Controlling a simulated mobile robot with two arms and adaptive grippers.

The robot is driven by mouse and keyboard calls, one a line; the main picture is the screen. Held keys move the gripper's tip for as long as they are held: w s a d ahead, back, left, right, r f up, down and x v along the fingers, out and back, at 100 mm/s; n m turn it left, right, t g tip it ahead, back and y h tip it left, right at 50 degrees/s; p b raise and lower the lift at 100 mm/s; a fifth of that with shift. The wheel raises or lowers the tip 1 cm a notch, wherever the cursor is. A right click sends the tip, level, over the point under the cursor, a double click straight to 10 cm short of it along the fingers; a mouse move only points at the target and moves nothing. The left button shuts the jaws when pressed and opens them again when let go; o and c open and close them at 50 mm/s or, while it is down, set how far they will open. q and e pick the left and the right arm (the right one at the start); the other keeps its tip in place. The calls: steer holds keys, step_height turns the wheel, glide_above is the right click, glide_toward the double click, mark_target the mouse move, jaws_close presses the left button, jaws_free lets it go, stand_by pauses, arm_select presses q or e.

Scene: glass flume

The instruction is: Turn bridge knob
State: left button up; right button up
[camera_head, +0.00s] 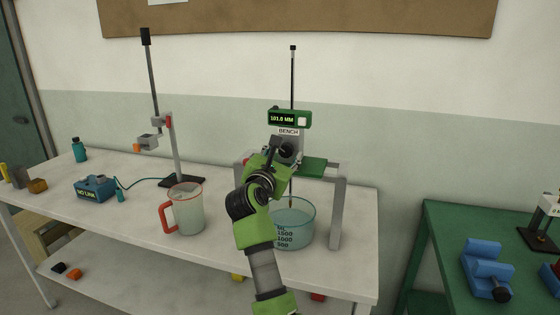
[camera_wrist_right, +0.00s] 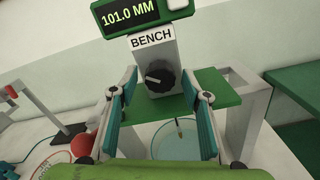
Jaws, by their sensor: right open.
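The bridge knob (camera_wrist_right: 159,78) is a black round dial with a light pointer mark, on the grey front of the bridge unit under the "BENCH" label (camera_wrist_right: 152,38). A green display (camera_wrist_right: 138,13) above it reads 101.0 MM; it also shows in the head view (camera_head: 283,118). My right gripper (camera_wrist_right: 166,105) is open. Its two fingers stand left and right of the knob in the right wrist view, apart from it. In the head view my right gripper (camera_head: 284,150) is in front of the bridge and hides the knob. My left gripper is not in view.
Under the bridge stands a clear beaker (camera_head: 293,222) with water and a thin rod in it. A red-handled jug (camera_head: 187,210) and a stand (camera_head: 177,150) are to the left. A grey bridge leg (camera_head: 338,215) stands right of the beaker. A green table (camera_head: 445,230) is further right.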

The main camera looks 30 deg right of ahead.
steer(key=shift+r+p, duration=0.15)
steer(key=shift+p, duration=0.2)
steer(key=n+p, duration=0.1)
steer(key=p, duration=0.1)
steer(key=n+p, duration=0.3)
steer(key=p, duration=0.1)
steer(key=shift+d+r+p, duration=0.1)
steer(key=shift+r+p, duration=0.15)
steer(key=shift+p, duration=0.05)
steer(key=shift+s+a+f+n+b, duration=0.15)
steer(key=shift+s+a+f+b, duration=0.2)
steer(key=shift+s+a+b, duration=0.15)
steer(key=shift+s+a+f+n+b, duration=0.15)
steer(key=shift+s+a+f+b, duration=0.2)
steer(key=shift+a, duration=0.25)
steer(key=b+v, duration=0.3)
steer(key=v, duration=0.8)
steer(key=w+a+f+n+t+y+b, duration=0.1)
steer(key=a+f+n+t+y, duration=0.1)
steer(key=f+n, duration=0.5)
steer(key=w+a+f+n+t+y+b, duration=0.1)
steer(key=a+f+n, duration=0.3)
steer(key=f+n, duration=0.4)
steer(key=w+a+f+n+t+y, duration=0.3)
steer(key=f+n+t, duration=0.1)
steer(key=f+n, duration=0.4)
step_height(320, 180, down, 2)
steer(key=shift+w+f+b, duration=0.15)
steer(key=shift+b, duration=0.25)
steer(key=shift+a, duration=0.15)
